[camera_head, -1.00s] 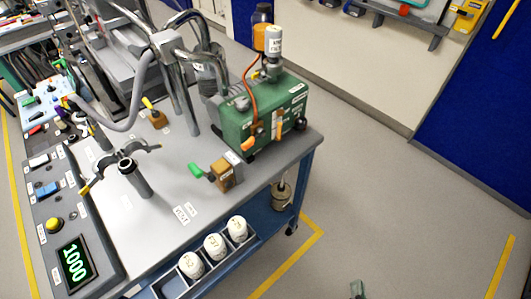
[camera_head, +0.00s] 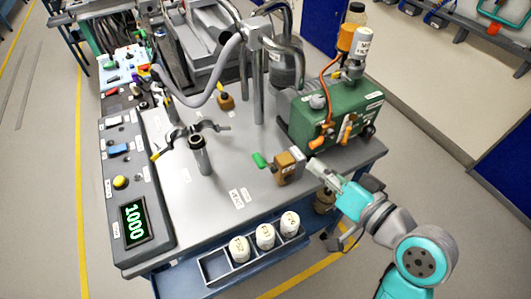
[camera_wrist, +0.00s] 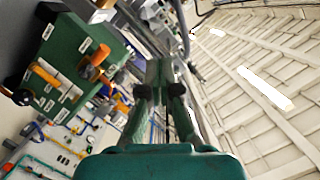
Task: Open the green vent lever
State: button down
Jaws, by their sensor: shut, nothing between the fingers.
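The green vent lever (camera_head: 260,160) sticks out to the left of a small brown valve block (camera_head: 285,172) near the front right of the table. My gripper (camera_head: 312,166) is shut and empty. In the head view it is just right of the valve block, on the opposite side from the lever; I cannot tell whether it touches the block. In the wrist view the closed fingers (camera_wrist: 160,68) point up the picture. I cannot make out the lever there.
A green pump (camera_head: 335,120) with orange handles stands close behind my gripper; it also shows in the wrist view (camera_wrist: 75,50). A clamp on a post (camera_head: 200,155) stands left of the lever. White bottles (camera_head: 265,236) sit in a front rack. Bare tabletop lies between.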

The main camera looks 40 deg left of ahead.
jog(key=x, duration=1)
jog(key=shift+s+a+r, duration=0.2)
jog(key=shift+a+r, duration=0.05)
jog(key=shift+a, duration=0.25)
jog(key=f, duration=0.1)
jog(key=s+f, duration=0.2)
jog(key=shift+s+a, duration=0.2)
jog(key=shift+a, duration=0.1)
